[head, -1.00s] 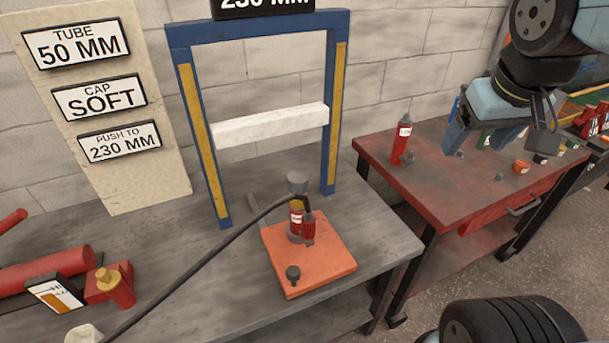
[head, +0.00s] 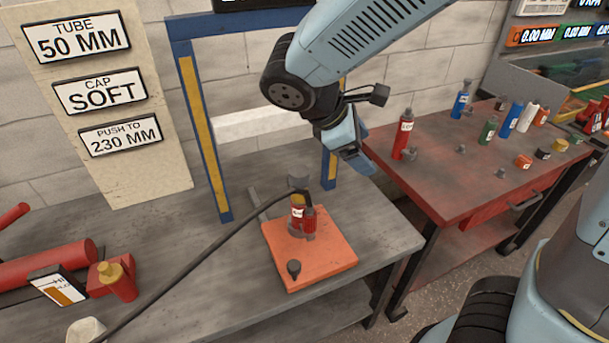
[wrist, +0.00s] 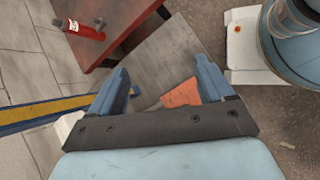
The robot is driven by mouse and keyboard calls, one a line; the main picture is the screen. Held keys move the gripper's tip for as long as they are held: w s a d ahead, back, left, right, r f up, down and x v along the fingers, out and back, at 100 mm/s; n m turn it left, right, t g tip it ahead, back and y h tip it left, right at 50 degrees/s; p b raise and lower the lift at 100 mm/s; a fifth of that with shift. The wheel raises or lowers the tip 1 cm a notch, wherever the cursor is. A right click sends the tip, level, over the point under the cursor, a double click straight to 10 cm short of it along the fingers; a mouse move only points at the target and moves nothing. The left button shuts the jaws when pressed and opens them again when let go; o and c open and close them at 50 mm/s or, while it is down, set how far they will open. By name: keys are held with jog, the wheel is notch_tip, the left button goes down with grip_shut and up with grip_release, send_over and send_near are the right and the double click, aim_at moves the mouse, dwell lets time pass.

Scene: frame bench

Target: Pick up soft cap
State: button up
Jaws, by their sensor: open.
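My gripper (head: 354,158) is open and hangs above the grey bench, just in front of the right post of the blue frame. In the wrist view its two blue fingers (wrist: 165,85) are spread with nothing held between them. Three short caps lie on the red table: an orange one (head: 523,161), a dark one (head: 542,154) and a yellow one (head: 560,145). They are well to the right of my gripper. I cannot read which one is the soft cap. A sign (head: 99,92) on the board reads "CAP SOFT".
A blue press frame (head: 203,140) stands on the grey bench (head: 190,260). An orange plate (head: 328,262) carries a red cylinder (head: 298,213) with a black hose. Red, blue, green and white bottles stand on the red table (head: 440,190), including a red one (head: 403,135).

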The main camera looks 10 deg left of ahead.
aim_at(306, 169)
jog(key=s+a+f+n+t, duration=0.35)
jog(key=a+n, duration=0.25)
jog(key=a, duration=0.3)
jog(key=s+a+f+n+t, duration=0.2)
jog(key=a+n+t, duration=0.25)
jog(key=a, duration=0.45)
jog(key=shift+n+h, duration=0.25)
jog(key=shift+h, duration=0.05)
jog(key=x, duration=0.8)
jog(key=shift+d+f, duration=0.15)
jog(key=shift+d, duration=0.05)
jog(key=shift+f+x, duration=0.15)
jog(key=shift+x, duration=1.25)
jog(key=shift+f+x, duration=0.15)
jog(key=shift+x, duration=1.25)
jog(key=shift+a, duration=0.15)
jog(key=shift+c, duration=0.2)
jog(key=c, duration=1.1)
